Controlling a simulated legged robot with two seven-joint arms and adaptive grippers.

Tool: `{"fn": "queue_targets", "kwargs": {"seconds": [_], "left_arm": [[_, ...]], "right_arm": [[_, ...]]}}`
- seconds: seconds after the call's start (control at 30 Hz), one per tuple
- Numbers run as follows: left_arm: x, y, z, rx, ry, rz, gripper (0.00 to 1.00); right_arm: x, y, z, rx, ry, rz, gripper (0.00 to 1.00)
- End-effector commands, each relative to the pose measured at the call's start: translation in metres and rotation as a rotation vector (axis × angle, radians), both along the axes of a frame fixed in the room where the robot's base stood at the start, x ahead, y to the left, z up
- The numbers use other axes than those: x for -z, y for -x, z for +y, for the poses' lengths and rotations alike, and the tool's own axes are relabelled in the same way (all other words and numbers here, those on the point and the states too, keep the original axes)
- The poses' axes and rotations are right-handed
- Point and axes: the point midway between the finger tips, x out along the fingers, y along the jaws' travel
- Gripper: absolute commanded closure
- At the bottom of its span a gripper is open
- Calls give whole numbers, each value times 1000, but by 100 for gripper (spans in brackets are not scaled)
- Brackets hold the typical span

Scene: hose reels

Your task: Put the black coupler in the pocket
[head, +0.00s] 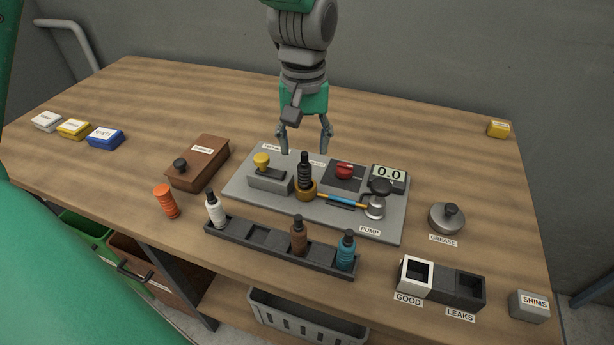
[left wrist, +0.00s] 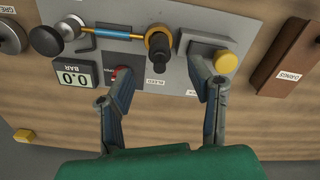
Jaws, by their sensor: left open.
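The black coupler (head: 305,168) stands upright in a brass ring socket (head: 304,190) on the grey pump plate. It also shows in the left wrist view (left wrist: 158,62), ahead of the fingertips. My left gripper (head: 305,150) is open and empty, just behind and above the coupler; in the left wrist view its fingers (left wrist: 162,72) are spread to either side with a gap before it. A dark rack (head: 279,250) in front holds white (head: 215,210), brown (head: 298,235) and teal (head: 346,250) couplers. An empty pocket (head: 258,237) lies between the white and brown ones. My right gripper is out of view.
The grey plate (head: 240,194) carries a yellow-knobbed block (head: 268,177), a red knob (head: 344,170), a gauge reading 0.0 (head: 389,174) and a pump with a blue handle (head: 347,201). GOOD (head: 412,292) and LEAKS (head: 458,305) bins stand right. An orange spool (head: 165,201) stands left.

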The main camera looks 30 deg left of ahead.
Motion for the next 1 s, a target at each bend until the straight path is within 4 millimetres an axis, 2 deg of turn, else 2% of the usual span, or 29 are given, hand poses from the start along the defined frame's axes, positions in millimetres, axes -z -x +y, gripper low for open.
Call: {"fn": "queue_targets", "kwargs": {"seconds": [0.1,0.27,0.6,0.87,0.9,0.97,1.0], "left_arm": [[17,0,0,0,2,2,53],[25,1,0,1,2,-1,53],[71,4,-3,1,3,1,53],[74,5,-3,1,3,-3,53],[74,5,-3,1,3,-3,56],[74,5,-3,1,2,-3,77],[74,5,-3,1,2,-3,91]], "right_arm": [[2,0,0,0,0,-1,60],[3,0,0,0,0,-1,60],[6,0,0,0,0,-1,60],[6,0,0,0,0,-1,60],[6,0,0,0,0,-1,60],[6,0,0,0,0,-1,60],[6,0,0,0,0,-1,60]]}}
